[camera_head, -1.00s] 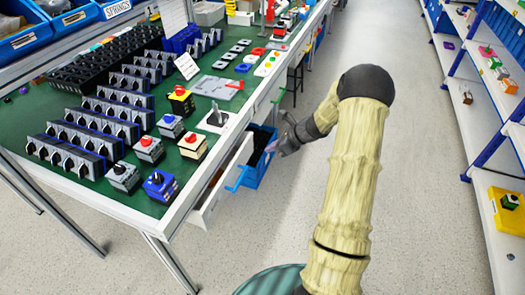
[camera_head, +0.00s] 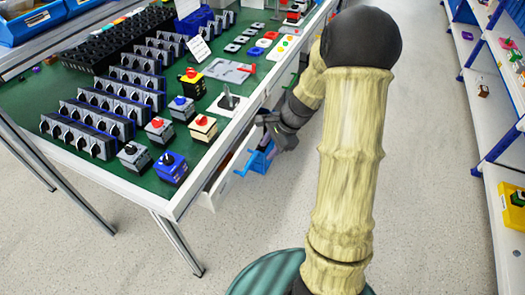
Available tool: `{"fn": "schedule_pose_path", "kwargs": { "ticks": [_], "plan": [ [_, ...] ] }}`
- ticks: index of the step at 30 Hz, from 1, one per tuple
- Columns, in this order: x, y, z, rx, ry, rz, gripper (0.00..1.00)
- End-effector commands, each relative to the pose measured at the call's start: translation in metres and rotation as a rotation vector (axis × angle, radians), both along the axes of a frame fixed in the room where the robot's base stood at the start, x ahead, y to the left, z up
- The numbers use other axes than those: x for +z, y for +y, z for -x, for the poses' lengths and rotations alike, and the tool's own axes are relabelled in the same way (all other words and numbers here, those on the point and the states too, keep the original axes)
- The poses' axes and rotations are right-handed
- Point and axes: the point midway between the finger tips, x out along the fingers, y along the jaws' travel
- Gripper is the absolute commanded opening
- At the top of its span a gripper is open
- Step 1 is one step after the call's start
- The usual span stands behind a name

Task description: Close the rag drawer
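A pale drawer (camera_head: 222,181) sits under the front edge of the green-topped workbench, partly hidden by the bench top. It appears to stand out only a little from the bench. My dark gripper (camera_head: 267,132) is low at the bench's front edge, close to the far end of the drawer. My arm and the small scale hide whether its fingers are open or shut, and I cannot tell whether it touches the drawer.
The green workbench (camera_head: 150,183) carries rows of rotary switches and push-button boxes. White shelving (camera_head: 492,130) stands at the right. The grey floor between is clear.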

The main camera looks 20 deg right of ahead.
Motion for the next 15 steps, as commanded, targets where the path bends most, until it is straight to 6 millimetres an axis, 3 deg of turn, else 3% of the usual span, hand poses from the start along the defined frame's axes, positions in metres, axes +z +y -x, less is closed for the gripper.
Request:
{"fn": "schedule_pose_path", "kwargs": {
  "ticks": [1, 6, 12, 15],
  "plan": [
    [0.010, 0.013, 0.016, 0.129, -0.023, 0.073, 0.35],
    [0.035, 0.040, 0.071, 0.585, -0.106, 0.302, 0.35],
    [0.057, 0.058, 0.129, 1.090, -0.213, 0.519, 0.35],
    [0.062, 0.063, 0.147, 1.257, -0.252, 0.583, 0.35]
  ]
}}
